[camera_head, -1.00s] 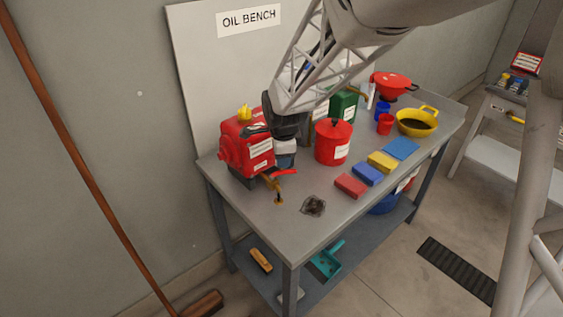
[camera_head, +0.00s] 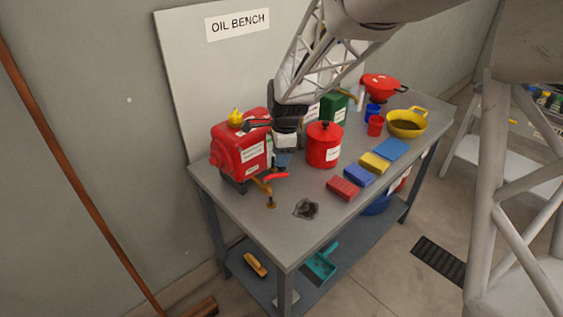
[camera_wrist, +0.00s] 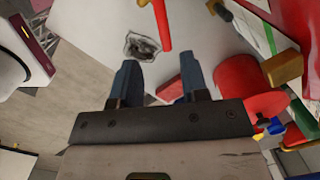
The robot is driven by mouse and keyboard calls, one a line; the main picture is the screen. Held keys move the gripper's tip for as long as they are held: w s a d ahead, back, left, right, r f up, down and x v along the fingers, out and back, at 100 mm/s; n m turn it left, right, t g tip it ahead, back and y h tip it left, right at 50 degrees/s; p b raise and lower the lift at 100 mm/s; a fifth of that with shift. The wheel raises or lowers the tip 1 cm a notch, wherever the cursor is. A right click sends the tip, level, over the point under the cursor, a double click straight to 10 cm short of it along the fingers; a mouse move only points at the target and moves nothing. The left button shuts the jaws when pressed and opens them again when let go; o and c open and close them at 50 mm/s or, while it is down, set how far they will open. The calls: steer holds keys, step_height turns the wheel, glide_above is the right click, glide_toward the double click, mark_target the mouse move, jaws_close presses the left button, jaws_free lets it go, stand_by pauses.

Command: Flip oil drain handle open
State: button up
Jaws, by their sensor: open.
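The red pump (camera_head: 240,150) stands at the left end of the grey bench. A brass drain fitting (camera_head: 266,187) with a red handle (camera_head: 276,176) sticks out near its base, over the bench top. My gripper (camera_head: 283,160) is beside the pump's right side, close behind the red handle in the head view. In the wrist view, my gripper (camera_wrist: 160,70) is open and empty. The red handle (camera_wrist: 162,25) shows there as a bar beyond the gap between the fingertips, with no visible contact. Part of the brass fitting is cut off at that view's top edge.
A dark oily rag or stain (camera_head: 306,209) lies on the bench before the valve. A red lidded can (camera_head: 323,145) stands right of my gripper. Red, blue and yellow folded cloths (camera_head: 359,175) lie further right. The bench's front left corner is clear.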

mark_target(276, 177)
steer(key=w+d+g+y, duration=0.2)
steer(key=w+g, duration=0.1)
steer(key=shift+w+d+r+y, duration=0.1)
steer(key=shift+w+d+y, duration=0.1)
steer(key=shift+d+y, duration=0.15)
steer(key=shift+x, duration=3.9)
steer(key=shift+s, duration=0.1)
jaws_close()
